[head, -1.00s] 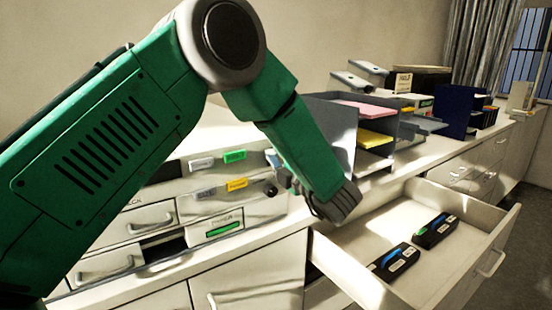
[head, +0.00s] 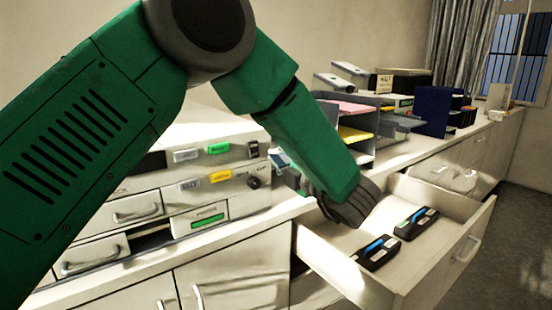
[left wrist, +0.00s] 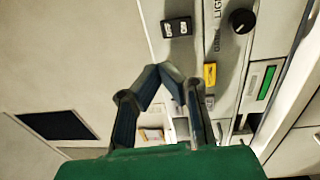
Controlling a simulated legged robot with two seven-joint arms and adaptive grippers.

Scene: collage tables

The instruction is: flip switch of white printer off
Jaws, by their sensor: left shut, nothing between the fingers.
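The white printer (head: 130,185) stands on the counter at the left in the head view, partly behind my left arm. Its black switch (head: 253,149) sits at the upper right of the front, above a round black knob (head: 254,182). In the left wrist view the switch (left wrist: 176,27) is a dark two-part rocker with small white lettering; I cannot tell its position. My left gripper (left wrist: 168,69) is shut and empty, apart from the switch and below it in that view. In the head view my left gripper (head: 282,162) is mostly hidden by its wrist. My right gripper is not in view.
An open drawer (head: 405,287) holding two black devices (head: 378,252) juts out below my left wrist. A grey paper tray (head: 365,147) stands right of the printer. Yellow (head: 220,176) and green (head: 218,148) labelled buttons lie near the switch.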

